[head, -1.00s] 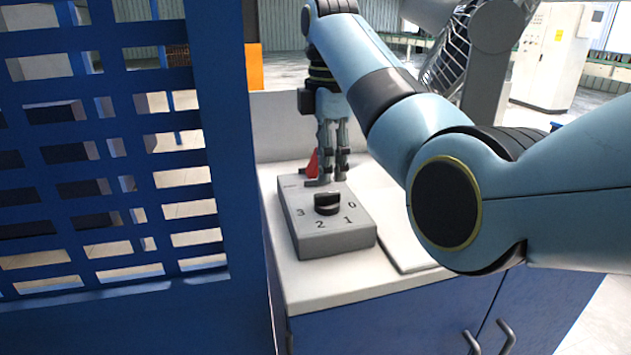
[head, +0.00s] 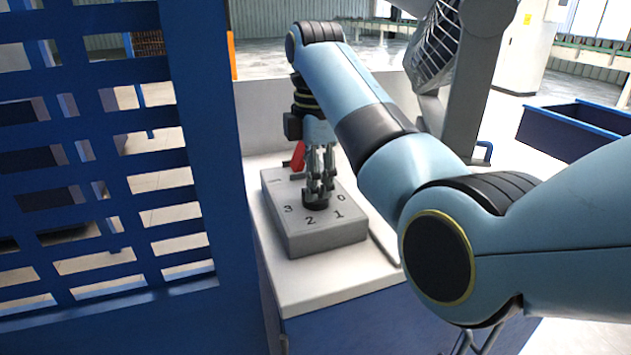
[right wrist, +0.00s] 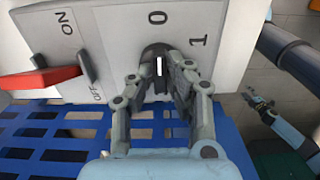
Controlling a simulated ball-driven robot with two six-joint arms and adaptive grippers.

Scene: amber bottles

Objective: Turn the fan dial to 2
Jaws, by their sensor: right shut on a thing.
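The grey control box (head: 330,238) stands on the white counter, with the numbers 3, 2, 1 and 0 around a black dial (head: 316,206). My right gripper (head: 318,197) comes down from above and is shut on the dial. The right wrist view shows its fingers (right wrist: 160,75) on both sides of the dial (right wrist: 155,50). The white mark on the dial points at the 0. The fingers partly hide the dial in the head view. What looks like my left gripper (right wrist: 262,103) is small at the right of the right wrist view, away from the box.
A red switch lever (right wrist: 40,79) with ON and OFF labels sits on the box beside the dial. A fan cage (head: 437,45) stands behind my right arm. A blue slatted panel (head: 205,240) rises left of the counter (head: 345,283). A blue bin (head: 575,128) is at the right.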

